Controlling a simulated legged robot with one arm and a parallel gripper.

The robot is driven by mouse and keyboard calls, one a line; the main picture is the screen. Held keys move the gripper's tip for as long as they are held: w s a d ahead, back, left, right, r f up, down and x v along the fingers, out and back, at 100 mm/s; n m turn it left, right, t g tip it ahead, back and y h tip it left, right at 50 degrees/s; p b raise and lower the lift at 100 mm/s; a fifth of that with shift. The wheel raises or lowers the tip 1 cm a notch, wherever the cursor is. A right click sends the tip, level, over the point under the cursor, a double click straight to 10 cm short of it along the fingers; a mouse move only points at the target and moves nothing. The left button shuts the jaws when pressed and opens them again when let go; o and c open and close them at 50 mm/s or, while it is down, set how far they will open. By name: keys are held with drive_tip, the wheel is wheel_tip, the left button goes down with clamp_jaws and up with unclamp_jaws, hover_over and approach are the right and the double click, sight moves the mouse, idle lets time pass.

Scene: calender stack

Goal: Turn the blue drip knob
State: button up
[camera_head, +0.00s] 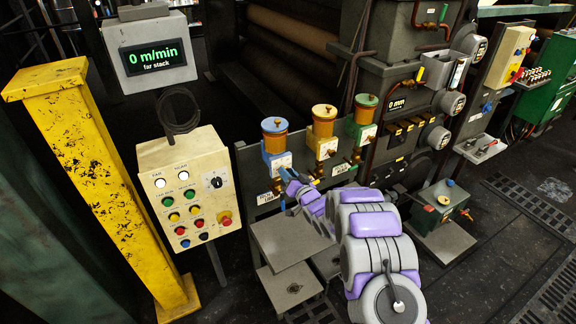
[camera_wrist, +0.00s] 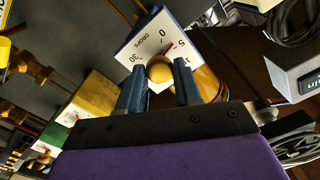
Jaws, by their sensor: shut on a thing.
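The blue drip oiler (camera_head: 275,148) is the leftmost of three on the dark panel in the head view, with an amber cup on top. In the wrist view its white dial plate (camera_wrist: 150,38) reads DROPS with 0, 5 and 30 and a red mark. The round brass-coloured knob (camera_wrist: 160,68) stands in front of this plate. My gripper (camera_wrist: 161,82) has one finger on each side of the knob and is shut on it. In the head view my gripper (camera_head: 291,185) reaches the front of the blue oiler, and the knob is hidden there.
The yellow oiler (camera_head: 323,135) and green oiler (camera_head: 362,122) stand close to the right. A cream control box (camera_head: 190,190) with buttons is at left, beside a yellow post (camera_head: 95,170). Grey plates (camera_head: 290,240) lie below my arm. A display (camera_head: 153,55) reads 0 m/min.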

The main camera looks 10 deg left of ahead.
drive_tip(key=m+p, duration=0.4)
drive_tip(key=m, duration=0.1)
drive_tip(key=m+p, duration=0.4)
drive_tip(key=m, duration=0.2)
drive_tip(key=shift+d+f+m, duration=0.15)
drive_tip(key=shift+m, duration=0.15)
drive_tip(key=shift+f, duration=0.1)
drive_tip(key=shift+m, duration=0.3)
drive_tip(key=o, duration=1)
drive_tip(key=shift+w+d, duration=0.1)
drive_tip(key=shift+w, duration=0.05)
